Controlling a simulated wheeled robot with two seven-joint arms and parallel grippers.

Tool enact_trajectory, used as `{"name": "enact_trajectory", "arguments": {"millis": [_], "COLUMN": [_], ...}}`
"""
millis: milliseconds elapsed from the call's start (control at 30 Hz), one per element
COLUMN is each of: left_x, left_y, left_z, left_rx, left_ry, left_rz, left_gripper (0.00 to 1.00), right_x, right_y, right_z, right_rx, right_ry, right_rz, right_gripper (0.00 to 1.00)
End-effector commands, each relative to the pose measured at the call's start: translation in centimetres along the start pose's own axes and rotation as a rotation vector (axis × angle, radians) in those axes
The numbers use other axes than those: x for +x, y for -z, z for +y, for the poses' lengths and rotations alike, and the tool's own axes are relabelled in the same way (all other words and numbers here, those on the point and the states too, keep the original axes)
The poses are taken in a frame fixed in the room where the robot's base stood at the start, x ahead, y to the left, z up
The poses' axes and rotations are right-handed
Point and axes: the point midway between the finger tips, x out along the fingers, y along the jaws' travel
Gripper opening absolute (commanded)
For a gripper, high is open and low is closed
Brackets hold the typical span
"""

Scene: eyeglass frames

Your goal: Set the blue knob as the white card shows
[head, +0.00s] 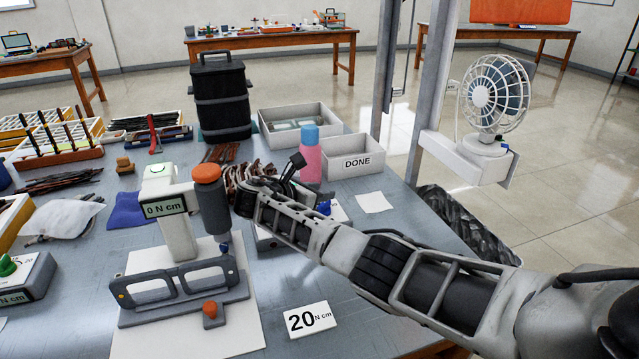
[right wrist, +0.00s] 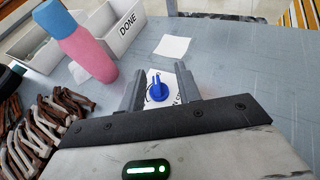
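The white card (head: 310,319) lies at the front of the table and reads "20 N cm". The blue knob (head: 325,207) sits on a small box (head: 341,214), mostly hidden behind my right arm in the head view. In the right wrist view the blue knob (right wrist: 158,89) stands on a white dial face. My right gripper (right wrist: 160,86) is open, with one finger on each side of the knob and gaps visible. The orange-topped screwdriver stand shows "0 N cm" on its display (head: 165,209). My left gripper is not in view.
A grey eyeglass frame (head: 178,286) sits in a fixture under the screwdriver. A pink bottle (head: 310,160) and the DONE box (head: 352,156) stand behind my right gripper. A green knob (head: 8,266) is on a box at the left. A white square (head: 374,202) lies to the right.

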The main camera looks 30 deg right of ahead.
Motion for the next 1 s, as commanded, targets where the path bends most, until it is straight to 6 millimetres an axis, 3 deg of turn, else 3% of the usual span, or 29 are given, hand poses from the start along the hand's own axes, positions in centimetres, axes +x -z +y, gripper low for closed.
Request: {"name": "enact_trajectory", "arguments": {"millis": [200,633,1000], "left_x": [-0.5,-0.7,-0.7], "left_y": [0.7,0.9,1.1], "left_z": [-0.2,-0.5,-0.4], "left_rx": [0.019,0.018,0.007], "left_ry": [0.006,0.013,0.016], "left_rz": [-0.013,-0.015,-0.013], "left_gripper": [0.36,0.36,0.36], "right_x": [-3.0,-9.0,-10.4], "right_y": [-2.4,-3.1,-3.3], "right_z": [-1.9,-7.0,-8.2], "right_rx": [0.001,0.000,0.000], "right_ry": [-0.002,-0.002,0.001], "right_rz": [0.000,0.001,0.000], "right_gripper": [0.34,0.34,0.34]}}
